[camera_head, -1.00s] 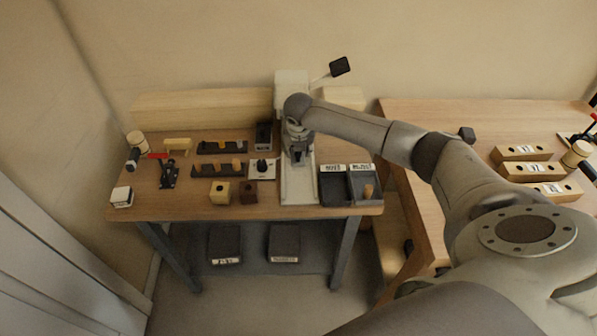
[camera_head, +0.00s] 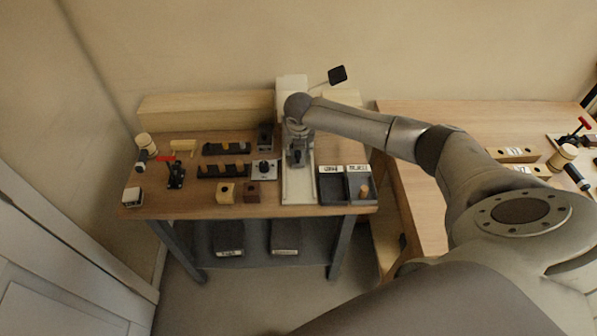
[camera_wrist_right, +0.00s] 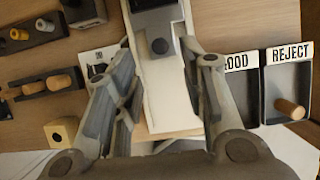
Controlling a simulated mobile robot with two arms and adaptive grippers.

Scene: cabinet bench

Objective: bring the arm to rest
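My right arm reaches across from the right in the head view, and its gripper (camera_head: 298,157) is over the pale base plate (camera_head: 298,190) of the white machine (camera_head: 291,88) on the bench. In the right wrist view the two fingers of this gripper (camera_wrist_right: 160,75) are spread wide, with no object held between them. Beyond them show the pale plate (camera_wrist_right: 162,100) and a grey block with a dark round spot (camera_wrist_right: 158,38). Whether a finger touches anything is not clear. My left gripper is not in view.
Two dark trays marked GOOD (camera_wrist_right: 238,95) and REJECT (camera_wrist_right: 270,110) lie right of the plate; a wooden peg (camera_wrist_right: 289,109) is in REJECT. Left are dark peg racks (camera_head: 223,170), a red-handled clamp (camera_head: 175,172) and wooden blocks (camera_head: 226,193). A second table (camera_head: 450,115) stands right.

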